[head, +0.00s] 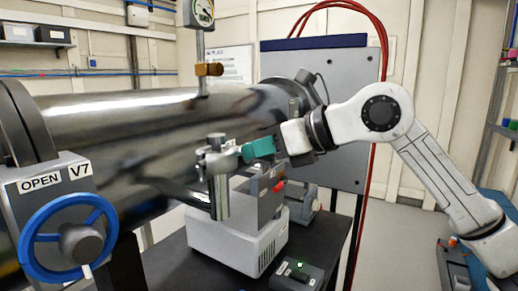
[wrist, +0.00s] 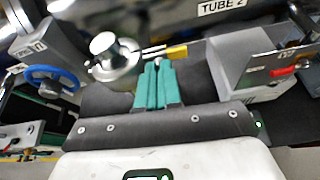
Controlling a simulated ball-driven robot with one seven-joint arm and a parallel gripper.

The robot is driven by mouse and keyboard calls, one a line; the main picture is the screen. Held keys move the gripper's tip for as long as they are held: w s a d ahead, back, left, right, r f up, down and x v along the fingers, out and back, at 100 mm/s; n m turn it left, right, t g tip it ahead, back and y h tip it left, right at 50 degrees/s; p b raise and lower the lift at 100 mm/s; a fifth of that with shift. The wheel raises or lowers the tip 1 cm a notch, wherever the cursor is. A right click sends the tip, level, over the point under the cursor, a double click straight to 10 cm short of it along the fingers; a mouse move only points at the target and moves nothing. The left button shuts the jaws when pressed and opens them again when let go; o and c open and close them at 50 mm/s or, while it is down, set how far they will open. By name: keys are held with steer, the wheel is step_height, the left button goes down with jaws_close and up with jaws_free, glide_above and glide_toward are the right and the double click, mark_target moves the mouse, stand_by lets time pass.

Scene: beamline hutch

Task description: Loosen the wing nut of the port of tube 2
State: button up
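The steel tube (head: 120,125) runs across the head view; a TUBE 2 label (wrist: 221,8) shows on it in the wrist view. Its port (head: 217,175) is a short metal stub hanging at the near side, with a round clamp, seen also in the wrist view (wrist: 113,58). A bolt leads right from the clamp to a brass-coloured piece (wrist: 176,52), which looks like the wing nut. My gripper (head: 248,150) has teal fingers, close together with nothing visible between them. In the wrist view their tips (wrist: 157,64) lie just below the bolt, left of the brass piece; whether they touch is unclear.
A blue handwheel (head: 68,238) beside an OPEN V7 label stands at the left. A grey-white pump unit (head: 238,240) sits under the port on a black table. A small box with a green light (head: 298,273) lies in front. Red hoses hang behind my arm.

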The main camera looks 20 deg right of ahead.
steer(key=o, duration=0.4)
steer(key=shift+w+a+f, duration=0.1)
steer(key=shift+o, duration=0.2)
